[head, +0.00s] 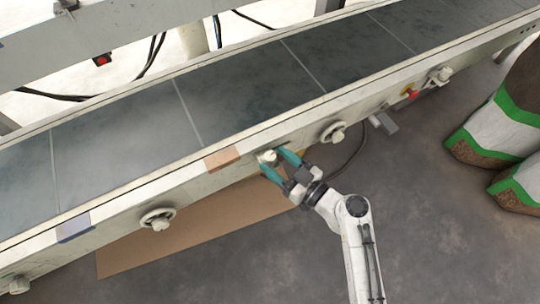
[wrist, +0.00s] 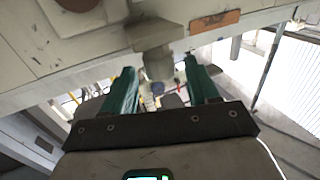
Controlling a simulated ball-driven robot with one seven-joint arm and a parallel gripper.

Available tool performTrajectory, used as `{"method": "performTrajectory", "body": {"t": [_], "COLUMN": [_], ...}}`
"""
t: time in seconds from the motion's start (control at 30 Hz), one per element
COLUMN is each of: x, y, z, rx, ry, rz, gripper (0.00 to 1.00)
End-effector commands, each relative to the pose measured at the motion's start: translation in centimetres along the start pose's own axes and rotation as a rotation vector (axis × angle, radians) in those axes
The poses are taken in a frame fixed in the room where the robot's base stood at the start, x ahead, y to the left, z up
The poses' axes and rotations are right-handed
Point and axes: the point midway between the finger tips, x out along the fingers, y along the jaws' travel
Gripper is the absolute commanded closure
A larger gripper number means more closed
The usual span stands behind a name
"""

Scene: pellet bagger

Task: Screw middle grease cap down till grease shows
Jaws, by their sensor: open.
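Several round caps or bearing ends sit along the conveyor's side rail. One pale cap (head: 268,156) lies between the teal fingers of my gripper (head: 272,160) in the head view. In the wrist view, a grey fitting (wrist: 155,35) juts from the rail just ahead of and between the fingertips of my gripper (wrist: 160,67). The fingers are spread apart, and I cannot tell whether either touches it. No grease is visible around it. Another cap on a round flange (head: 158,218) is to the left, and one (head: 333,131) is to the right.
The conveyor belt (head: 235,95) runs diagonally behind the rail. An orange-brown plate (head: 222,158) is on the rail just left of my gripper. A cardboard sheet (head: 190,235) lies on the floor below. Green-banded sacks (head: 500,125) stand at right. The floor at lower right is clear.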

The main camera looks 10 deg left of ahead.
Motion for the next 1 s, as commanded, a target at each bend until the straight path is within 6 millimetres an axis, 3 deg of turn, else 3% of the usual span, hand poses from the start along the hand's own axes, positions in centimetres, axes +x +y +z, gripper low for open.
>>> {"method": "performTrajectory", "body": {"t": [0.2,0.57,1.0], "x": [2.3,2.8,2.7], "y": [0.0,-0.1,-0.1], "z": [0.0,0.0,0.0], "rx": [0.0,0.001,0.001], "ry": [0.0,0.0,-0.001], "rz": [-0.002,-0.001,-0.001], "gripper": [0.41,0.41,0.82]}}
